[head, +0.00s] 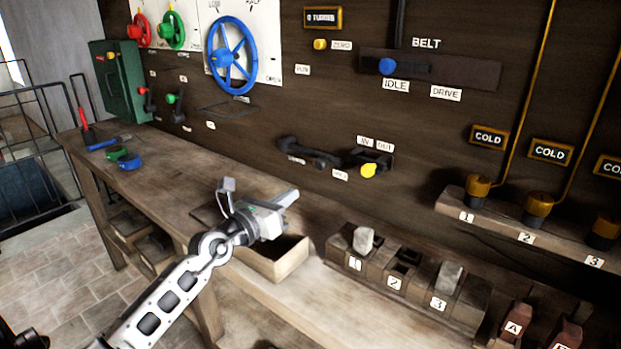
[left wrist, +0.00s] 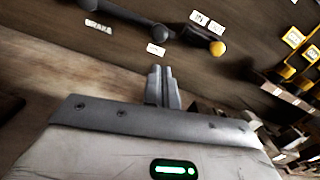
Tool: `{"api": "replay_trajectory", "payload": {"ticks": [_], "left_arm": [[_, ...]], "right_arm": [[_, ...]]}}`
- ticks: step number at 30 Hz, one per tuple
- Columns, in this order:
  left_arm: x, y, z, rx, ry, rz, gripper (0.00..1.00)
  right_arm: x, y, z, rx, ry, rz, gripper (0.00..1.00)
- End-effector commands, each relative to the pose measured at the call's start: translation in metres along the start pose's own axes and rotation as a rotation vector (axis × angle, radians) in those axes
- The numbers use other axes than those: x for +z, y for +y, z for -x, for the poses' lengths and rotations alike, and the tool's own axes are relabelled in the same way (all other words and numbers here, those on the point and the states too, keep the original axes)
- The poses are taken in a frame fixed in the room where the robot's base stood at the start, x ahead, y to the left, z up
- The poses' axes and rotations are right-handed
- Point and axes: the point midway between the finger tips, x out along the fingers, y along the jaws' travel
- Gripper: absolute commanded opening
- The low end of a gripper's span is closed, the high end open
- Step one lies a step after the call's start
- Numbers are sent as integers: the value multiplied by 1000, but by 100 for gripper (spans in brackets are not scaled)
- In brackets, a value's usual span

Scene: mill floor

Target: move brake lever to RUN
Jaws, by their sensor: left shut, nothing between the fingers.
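A dark lever (head: 310,152) is mounted low on the wall board, just above the bench. In the left wrist view the lever (left wrist: 122,15) runs along the top, above a small plate reading BRAKE (left wrist: 98,27). A second small plate (head: 340,174) below its right end is too small to read. My left gripper (head: 291,196) is in front of and below the lever, over the bench and apart from it. Its two fingers (left wrist: 162,78) are together with nothing between them. My right gripper is in neither view.
A yellow-knobbed lever (head: 369,170) with IN and OUT plates sits just right of the dark lever. Below are an open bench drawer or box (head: 272,262) and a numbered block rack (head: 405,280). A blue-knobbed belt lever (head: 387,66) and blue handwheel (head: 231,56) are higher up.

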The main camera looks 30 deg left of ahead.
Motion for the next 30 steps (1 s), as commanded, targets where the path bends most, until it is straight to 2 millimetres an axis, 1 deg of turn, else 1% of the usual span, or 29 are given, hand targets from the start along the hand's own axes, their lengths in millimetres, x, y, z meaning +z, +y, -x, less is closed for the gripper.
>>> {"api": "replay_trajectory", "payload": {"ticks": [3, 11, 14, 17, 24, 30], "left_arm": [[-4, 5, 3, 14, 22, -27, 0], [-5, 6, 4, 16, 23, -28, 0], [-5, 6, 0, 16, 22, -28, 0], [-4, 7, -10, 17, 20, -28, 0], [-5, 8, -53, 16, 20, -28, 0], [-7, 8, -83, 16, 20, -27, 0]], "right_arm": [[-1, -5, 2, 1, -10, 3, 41], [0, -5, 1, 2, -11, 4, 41], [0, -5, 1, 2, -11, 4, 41], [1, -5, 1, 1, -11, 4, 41], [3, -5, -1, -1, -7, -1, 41], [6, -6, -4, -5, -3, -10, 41]]}}
